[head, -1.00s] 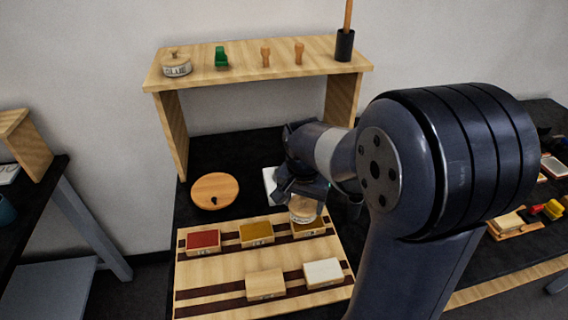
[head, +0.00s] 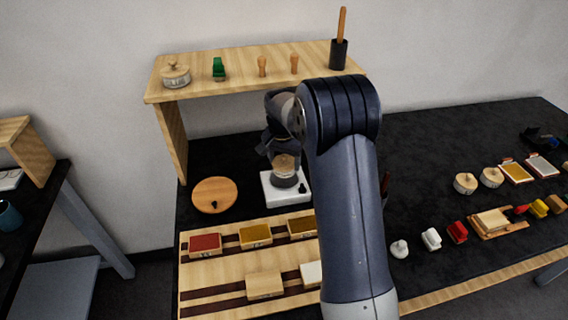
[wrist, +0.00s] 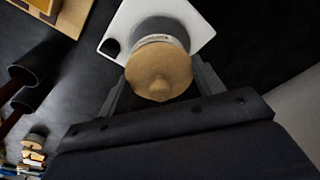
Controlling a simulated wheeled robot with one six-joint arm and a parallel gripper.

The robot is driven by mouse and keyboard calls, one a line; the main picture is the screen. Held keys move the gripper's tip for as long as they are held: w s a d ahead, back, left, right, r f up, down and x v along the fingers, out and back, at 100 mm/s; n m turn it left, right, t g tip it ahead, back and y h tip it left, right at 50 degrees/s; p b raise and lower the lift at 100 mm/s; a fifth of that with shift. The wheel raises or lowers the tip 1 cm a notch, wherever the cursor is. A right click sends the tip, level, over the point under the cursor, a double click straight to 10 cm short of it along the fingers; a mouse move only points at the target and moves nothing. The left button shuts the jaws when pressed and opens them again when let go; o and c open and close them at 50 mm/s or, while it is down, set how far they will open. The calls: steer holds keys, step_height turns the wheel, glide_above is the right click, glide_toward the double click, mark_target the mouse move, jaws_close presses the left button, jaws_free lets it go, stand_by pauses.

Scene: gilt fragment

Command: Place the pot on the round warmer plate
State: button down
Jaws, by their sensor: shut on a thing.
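The pot (head: 286,164) has a round wooden lid with a knob and a pale label band. My gripper (head: 284,152) is shut on it and holds it upright; the wrist view shows the fingers on both sides of the pot (wrist: 158,72). The warmer is a white square base (head: 272,196) with a dark knob at its front right. Its dark grey round plate (wrist: 158,28) shows in the wrist view, partly hidden by the pot. The pot is over the plate; whether it touches the plate cannot be told.
A round wooden board (head: 214,193) lies left of the warmer. A wooden rack with coloured blocks (head: 225,270) is in front. A wooden shelf (head: 215,88) behind carries another lidded pot (head: 175,75) and small items. Several objects stand on the table at the right.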

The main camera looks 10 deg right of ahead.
mark_target(282, 164)
steer(key=shift+w, duration=0.25)
steer(key=shift+f+p, duration=0.6)
steer(key=shift+f, duration=1.1)
steer(key=shift+f, duration=0.2)
steer(key=shift+c, duration=1.6)
jaws_free()
steer(key=r, duration=0.4)
steer(key=s+r+b, duration=0.1)
steer(key=r, duration=0.7)
steer(key=shift+s+a+r+b, duration=0.15)
steer(key=shift+a+b, duration=0.25)
